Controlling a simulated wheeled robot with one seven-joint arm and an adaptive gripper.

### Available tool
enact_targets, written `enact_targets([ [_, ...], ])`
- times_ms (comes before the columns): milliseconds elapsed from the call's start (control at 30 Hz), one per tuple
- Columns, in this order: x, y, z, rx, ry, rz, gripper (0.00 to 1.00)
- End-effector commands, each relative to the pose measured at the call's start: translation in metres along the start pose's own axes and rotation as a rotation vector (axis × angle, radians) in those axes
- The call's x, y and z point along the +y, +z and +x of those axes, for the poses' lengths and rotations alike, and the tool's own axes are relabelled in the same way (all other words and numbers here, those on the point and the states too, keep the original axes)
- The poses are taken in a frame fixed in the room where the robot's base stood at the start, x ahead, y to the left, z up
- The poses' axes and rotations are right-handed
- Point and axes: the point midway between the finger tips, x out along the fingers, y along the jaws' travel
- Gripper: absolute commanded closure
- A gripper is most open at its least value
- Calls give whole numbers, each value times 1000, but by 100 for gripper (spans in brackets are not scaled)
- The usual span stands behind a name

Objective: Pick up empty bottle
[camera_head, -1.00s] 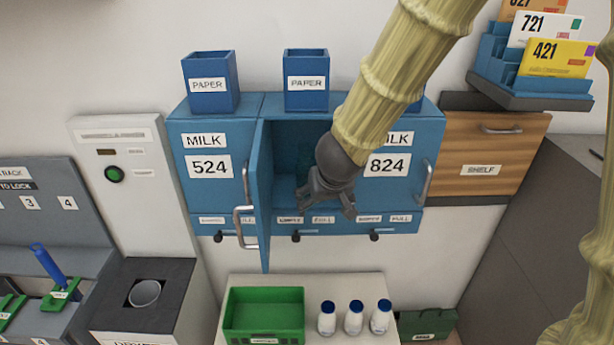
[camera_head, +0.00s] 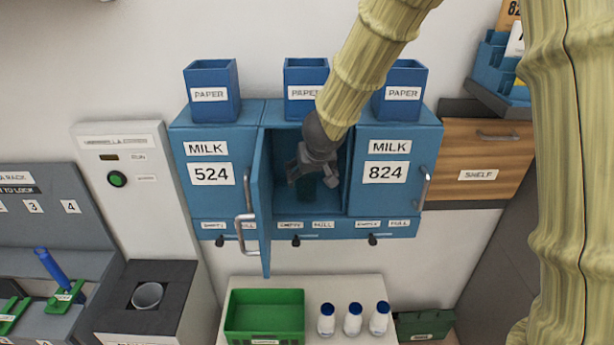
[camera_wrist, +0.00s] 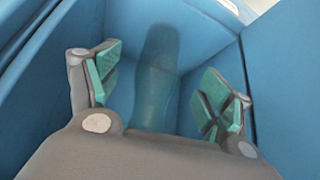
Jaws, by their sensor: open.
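The empty bottle (camera_wrist: 155,85) is a see-through teal bottle standing inside the open middle milk compartment (camera_head: 330,205). In the wrist view it shows between and beyond the two green-padded fingers of my gripper (camera_wrist: 163,92), with space on both sides of it. In the head view my gripper (camera_head: 308,172) is at the mouth of the compartment and partly covers the bottle (camera_head: 305,188). My gripper is open and holds nothing. I cannot tell whether the bottle's lower end lies between the fingers.
The open compartment door (camera_head: 259,200) stands out on the left with its handle. Below are a green crate (camera_head: 265,312) and several white bottles with blue caps (camera_head: 352,320). Blue paper boxes (camera_head: 403,88) sit on top.

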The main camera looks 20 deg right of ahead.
Motion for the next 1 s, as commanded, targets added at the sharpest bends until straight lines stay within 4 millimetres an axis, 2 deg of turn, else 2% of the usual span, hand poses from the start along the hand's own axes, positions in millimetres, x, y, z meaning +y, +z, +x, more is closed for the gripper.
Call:
enact_targets([
  [300,0,-13,7,0,0,1,20],
  [500,0,-8,41,-1,1,-1,20],
  [633,0,-10,55,1,1,-1,20],
  [900,0,-11,57,1,0,-1,20],
  [933,0,-11,57,1,0,-1,22],
  [1000,0,-11,57,1,0,-1,35],
])
